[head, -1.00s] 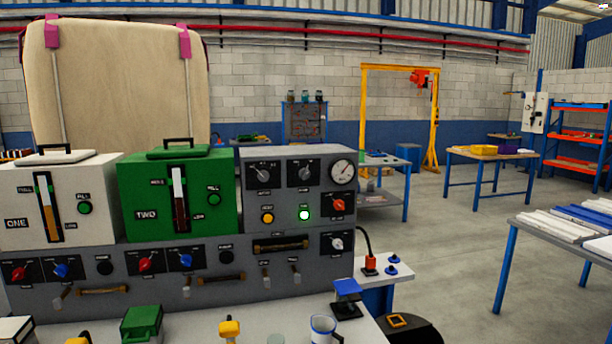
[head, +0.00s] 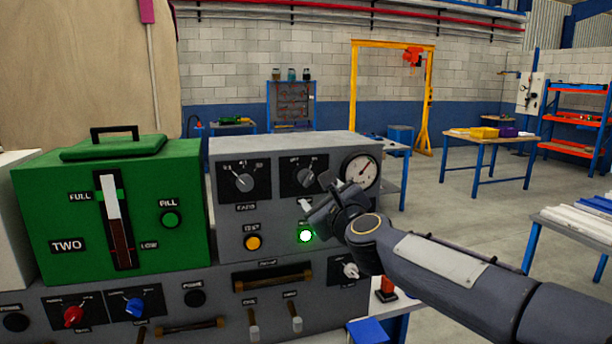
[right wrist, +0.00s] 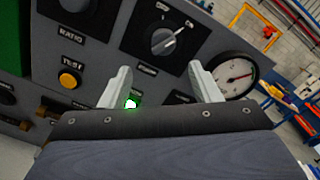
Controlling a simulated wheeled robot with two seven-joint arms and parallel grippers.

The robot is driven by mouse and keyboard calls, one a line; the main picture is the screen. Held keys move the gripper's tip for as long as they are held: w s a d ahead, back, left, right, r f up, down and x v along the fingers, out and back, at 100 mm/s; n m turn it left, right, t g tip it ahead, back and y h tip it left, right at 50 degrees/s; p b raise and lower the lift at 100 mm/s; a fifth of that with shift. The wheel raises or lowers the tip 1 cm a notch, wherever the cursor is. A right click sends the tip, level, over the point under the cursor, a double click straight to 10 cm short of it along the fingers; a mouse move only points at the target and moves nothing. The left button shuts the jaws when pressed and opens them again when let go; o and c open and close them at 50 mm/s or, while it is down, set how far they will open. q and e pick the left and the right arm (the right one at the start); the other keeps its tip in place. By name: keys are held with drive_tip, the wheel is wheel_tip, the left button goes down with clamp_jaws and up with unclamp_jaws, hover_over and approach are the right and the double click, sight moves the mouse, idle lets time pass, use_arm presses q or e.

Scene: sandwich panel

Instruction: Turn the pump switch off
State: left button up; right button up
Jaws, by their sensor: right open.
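The pump switch (head: 305,176) looks to be the grey rotary knob on a black plate at the top of the grey panel, left of the round gauge. In the right wrist view the same knob (right wrist: 165,38) has Off and On marks, and its pointer is turned toward On. A green lamp (head: 305,234) below it is lit. My right gripper (head: 314,208) is in front of the panel, just below the knob. In the right wrist view its fingers (right wrist: 161,72) are spread and empty, with the knob ahead between and beyond their tips. My left gripper is out of view.
The gauge (head: 361,170) is close on the right of the knob, and another rotary knob (head: 242,181) is on its left. A yellow button (head: 253,242) sits below. The green tank (head: 110,215) stands left of the panel.

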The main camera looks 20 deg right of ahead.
sight(310, 181)
drive_tip(key=shift+m, duration=0.4)
drive_tip(key=w+p, duration=0.1)
drive_tip(key=w, duration=0.7)
drive_tip(key=shift+w+r, duration=0.15)
drive_tip(key=shift+w, duration=0.2)
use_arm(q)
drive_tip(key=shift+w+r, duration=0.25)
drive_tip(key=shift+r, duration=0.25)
use_arm(e)
drive_tip(key=shift+c, duration=0.5)
drive_tip(key=c, duration=0.9)
